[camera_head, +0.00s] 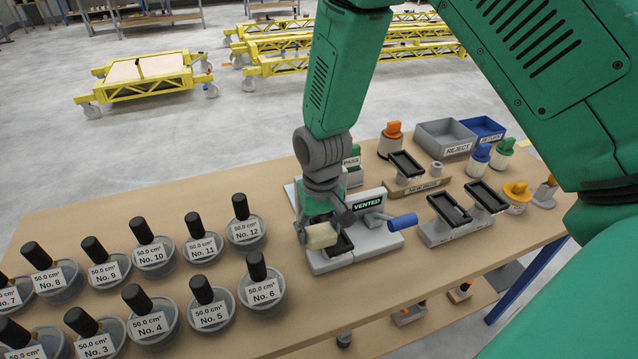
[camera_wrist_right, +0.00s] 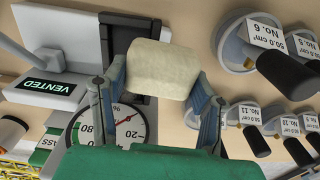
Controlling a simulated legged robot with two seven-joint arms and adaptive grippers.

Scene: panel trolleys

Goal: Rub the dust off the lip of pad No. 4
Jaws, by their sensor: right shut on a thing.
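Pad No. 4 (camera_head: 152,325) stands in the front row at the left of the table, a round dish with a black handle and a "50.0 cm² No. 4" label. Whether dust lies on its lip is too small to tell. My right gripper (camera_head: 320,234) is shut on a cream block (camera_head: 321,236), well to the right of pad No. 4. The block is over the grey fixture with the "VENTED" sign (camera_head: 367,203), close to its black frame (camera_head: 342,246). In the wrist view the cream block (camera_wrist_right: 163,68) sits between both fingers. My left gripper is not in view.
Similar pads stand around No. 4, including No. 3 (camera_head: 97,345), No. 5 (camera_head: 209,314) and No. 6 (camera_head: 262,293). A blue handle (camera_head: 402,221) sticks out from the fixture. Black-framed stands, coloured-topped pots and a grey REJECT bin (camera_head: 446,137) fill the right side. The table's back left is clear.

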